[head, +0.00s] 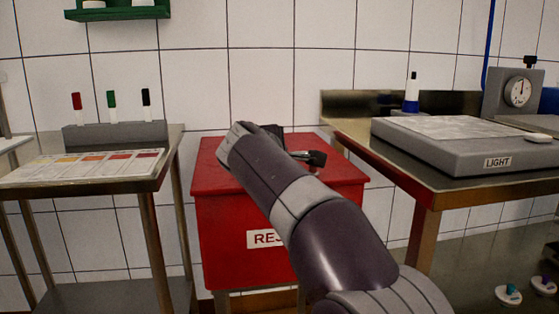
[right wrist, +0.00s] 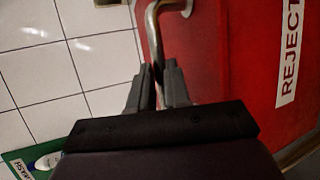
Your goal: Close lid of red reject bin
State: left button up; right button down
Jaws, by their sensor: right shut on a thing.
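The red reject bin (head: 235,215) stands on the floor in the middle of the head view, with a partly covered white label on its front. Its red lid (head: 345,172) lies across the top and looks down or nearly down; my right arm hides much of it, and I cannot tell whether a gap remains. In the right wrist view, my right gripper (right wrist: 158,82) is shut on a bent metal handle (right wrist: 152,25) beside the red surface (right wrist: 225,60) with the REJECT label. In the head view the fingers are mostly hidden by my arm. My left gripper is not in view.
A steel table (head: 165,165) with a colour chart (head: 85,166) and several markers stands to the left. A steel bench (head: 430,194) with a grey light box (head: 440,155) stands close on the right. The tiled wall (head: 260,75) is right behind the bin.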

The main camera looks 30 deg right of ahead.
jog(key=shift+w+a+f+g, duration=0.15)
jog(key=shift+f+g, duration=0.15)
jog(key=shift+f, duration=0.95)
jog(key=c, duration=1.1)
grip_release()
jog(key=shift+s+a, duration=0.1)
jog(key=shift+s, duration=0.1)
jog(key=r+p+v, duration=0.1)
jog(key=p+v, duration=0.1)
jog(key=v, duration=1.1)
jog(key=shift+d+p, duration=0.2)
jog(key=shift+p, duration=0.2)
jog(key=shift+s, duration=0.1)
